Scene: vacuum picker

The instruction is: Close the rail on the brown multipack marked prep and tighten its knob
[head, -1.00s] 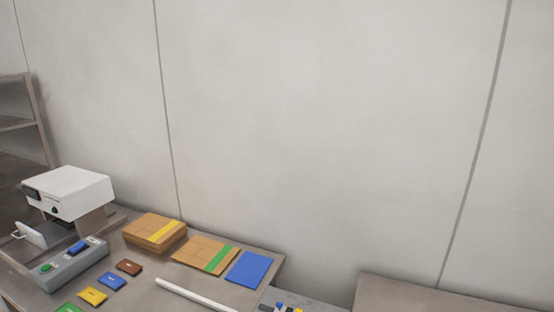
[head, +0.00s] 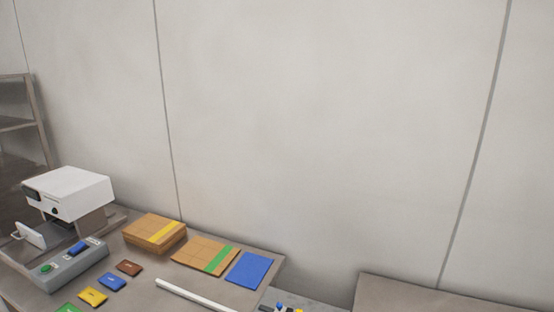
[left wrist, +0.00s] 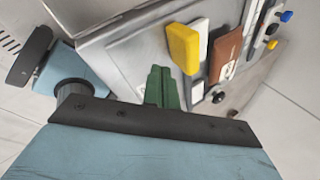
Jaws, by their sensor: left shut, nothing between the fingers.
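In the left wrist view a brown flat pack (left wrist: 225,55) with a small white label lies on a pale panel. I cannot read its label. A dark round knob (left wrist: 218,97) shows near its lower end, with white strips beside the pack. A yellow block (left wrist: 183,48) stands to its left. My left gripper (left wrist: 162,70) has green fingers, shut and empty, below and left of the yellow block and apart from the brown pack. The rail's position is unclear. A small brown packet (head: 129,268) lies on the table in the head view. My right gripper is not in view.
The table holds a white machine (head: 68,190), a grey control box (head: 62,272), cardboard stacks (head: 150,226) and (head: 192,249), a blue pad (head: 249,269) and a white bar (head: 193,296). A dark strip with blue, yellow and black pegs (left wrist: 286,16) lies right of the brown pack.

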